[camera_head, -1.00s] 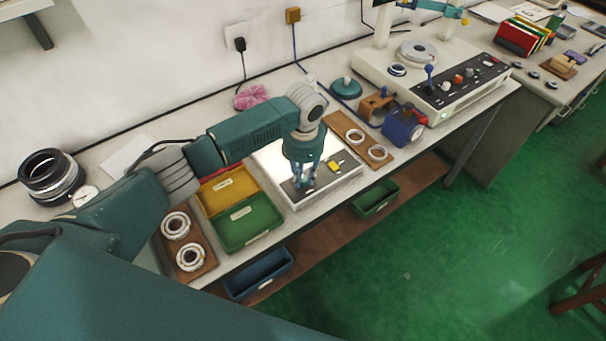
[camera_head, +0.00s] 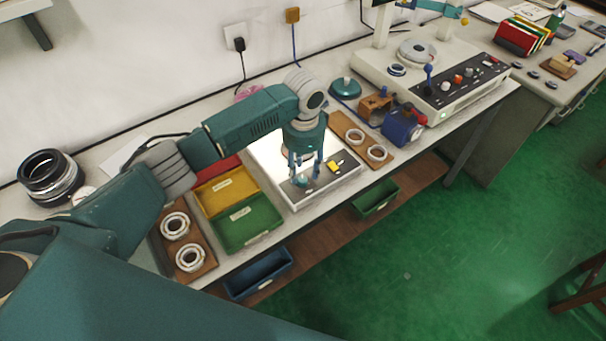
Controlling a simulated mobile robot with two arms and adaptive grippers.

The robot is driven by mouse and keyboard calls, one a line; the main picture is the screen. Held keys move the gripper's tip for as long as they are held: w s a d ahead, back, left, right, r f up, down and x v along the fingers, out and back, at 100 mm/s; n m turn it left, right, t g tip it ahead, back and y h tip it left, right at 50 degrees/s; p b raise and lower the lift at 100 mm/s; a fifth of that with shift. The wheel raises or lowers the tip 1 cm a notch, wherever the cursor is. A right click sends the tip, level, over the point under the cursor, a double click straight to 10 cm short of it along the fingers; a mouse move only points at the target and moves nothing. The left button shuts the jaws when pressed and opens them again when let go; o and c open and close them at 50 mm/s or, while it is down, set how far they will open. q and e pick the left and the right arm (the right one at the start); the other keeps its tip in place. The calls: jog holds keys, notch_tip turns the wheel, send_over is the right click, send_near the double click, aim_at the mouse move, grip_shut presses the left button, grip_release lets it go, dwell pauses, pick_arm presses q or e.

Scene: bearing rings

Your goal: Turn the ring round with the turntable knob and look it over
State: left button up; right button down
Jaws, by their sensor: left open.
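A white lit box (camera_head: 262,142) stands on the bench, with a dark control strip (camera_head: 324,180) along its front. On the strip are a yellow part (camera_head: 333,167) and a small teal knob (camera_head: 303,182). My left gripper (camera_head: 306,172) points down over the strip, its blue fingers open and spread around or just above the teal knob. I cannot tell whether they touch it. Any ring on the lit top is hidden behind my wrist and gripper. My right gripper is not in view.
Left of the box are yellow (camera_head: 227,192) and green (camera_head: 247,224) trays, and a wooden board (camera_head: 203,269) with two rings. Right of it, another board (camera_head: 346,124) holds rings beside a blue device (camera_head: 402,128). A large machine (camera_head: 466,91) stands farther right.

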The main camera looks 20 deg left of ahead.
aim_at(303, 180)
pick_arm(q)
notch_tip(303, 180, up, 9)
jog(key=shift+s+f, duration=0.15)
jog(key=shift+f, duration=0.05)
jog(key=shift+d, duration=0.1)
